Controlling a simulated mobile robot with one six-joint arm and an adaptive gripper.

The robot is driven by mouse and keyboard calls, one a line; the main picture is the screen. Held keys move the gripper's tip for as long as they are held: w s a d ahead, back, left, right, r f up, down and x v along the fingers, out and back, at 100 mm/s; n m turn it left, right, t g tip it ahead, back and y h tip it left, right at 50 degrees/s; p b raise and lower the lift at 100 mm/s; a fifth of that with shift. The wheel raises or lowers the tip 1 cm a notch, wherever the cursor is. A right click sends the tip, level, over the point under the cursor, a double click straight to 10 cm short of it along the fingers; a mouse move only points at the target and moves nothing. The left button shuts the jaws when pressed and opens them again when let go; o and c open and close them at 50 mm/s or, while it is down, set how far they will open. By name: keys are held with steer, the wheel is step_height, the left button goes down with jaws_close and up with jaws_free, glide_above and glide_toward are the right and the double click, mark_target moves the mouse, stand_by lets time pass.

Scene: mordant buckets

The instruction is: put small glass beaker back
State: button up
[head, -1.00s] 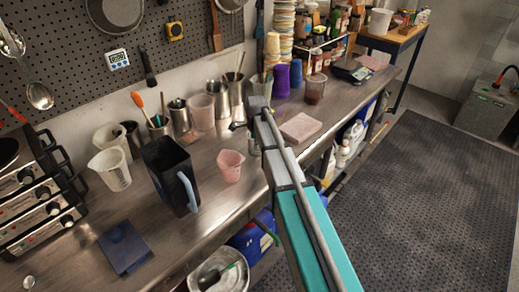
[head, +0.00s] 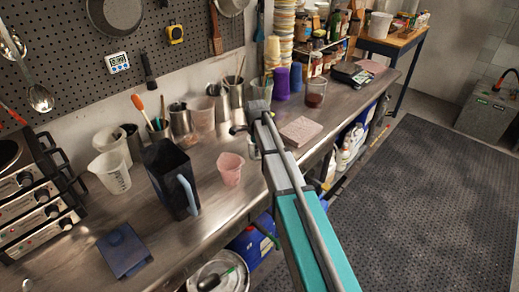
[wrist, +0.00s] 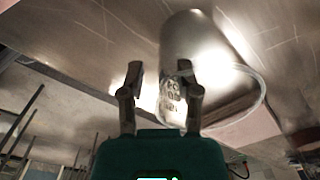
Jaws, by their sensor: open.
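A small clear glass beaker (wrist: 171,103) with white printed marks shows large in the wrist view. My gripper (wrist: 160,75) is open there; its right finger overlaps the beaker in the picture and its left finger is clear of it. I cannot tell whether either finger touches it. In the head view my gripper (head: 240,129) is over the metal counter, left of a pink slab. A small part of the glass beaker (head: 253,149) shows just below it; my arm hides the rest.
A pink cup (head: 230,169) and a dark pitcher (head: 168,178) stand left of my gripper on the counter (head: 205,232). The pink slab (head: 300,131) lies to its right. Metal canisters (head: 180,119) and a brown-stained jar (head: 316,92) stand behind.

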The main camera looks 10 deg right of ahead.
steer(key=shift+r, duration=0.2)
step_height(320, 180, up, 12)
steer(key=p, duration=1.2)
steer(key=shift+s, duration=0.1)
steer(key=shift+f, duration=0.1)
stand_by(0.5)
steer(key=s+d+n, duration=0.1)
steer(key=s+n, duration=1.8)
steer(key=s, duration=0.7)
steer(key=shift+d+n, duration=0.4)
